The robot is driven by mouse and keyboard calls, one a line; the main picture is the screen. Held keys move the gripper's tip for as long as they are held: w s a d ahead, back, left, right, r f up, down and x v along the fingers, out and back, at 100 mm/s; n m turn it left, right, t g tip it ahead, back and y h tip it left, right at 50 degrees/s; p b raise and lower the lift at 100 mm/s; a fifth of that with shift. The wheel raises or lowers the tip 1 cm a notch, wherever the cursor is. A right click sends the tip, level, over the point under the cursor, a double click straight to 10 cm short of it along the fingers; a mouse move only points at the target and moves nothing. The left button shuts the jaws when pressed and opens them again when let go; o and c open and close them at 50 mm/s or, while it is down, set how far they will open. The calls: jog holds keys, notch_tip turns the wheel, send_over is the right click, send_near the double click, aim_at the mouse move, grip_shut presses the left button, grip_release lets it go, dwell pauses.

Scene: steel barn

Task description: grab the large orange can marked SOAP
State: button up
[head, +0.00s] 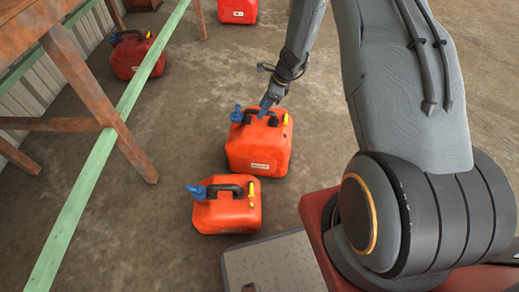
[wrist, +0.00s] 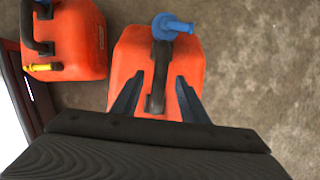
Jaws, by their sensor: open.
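A large orange-red can (head: 250,150) stands upright on the floor in the head view, with a blue spout, a black top handle and a small pale label too small to read. In the wrist view, the large can (wrist: 128,55) lies straight under my gripper. My gripper (wrist: 158,84) is open, one finger on each side of the black handle (wrist: 160,60). I cannot tell how far the fingertips reach down beside it. In the head view my gripper (head: 267,106) is at the can's top and partly covers the handle.
A smaller orange can (head: 226,215) stands close in front of the large one; it also shows in the wrist view (wrist: 80,35). Two more cans stand farther off, at the left (head: 130,58) and top (head: 237,14). A wooden table frame (head: 90,85) with a green rail (head: 105,155) is at left.

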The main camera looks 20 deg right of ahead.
jog(key=x, duration=0.3)
jog(key=shift+b, duration=0.3)
grip_shut()
jog(key=shift+w, duration=0.1)
dwell(1.0)
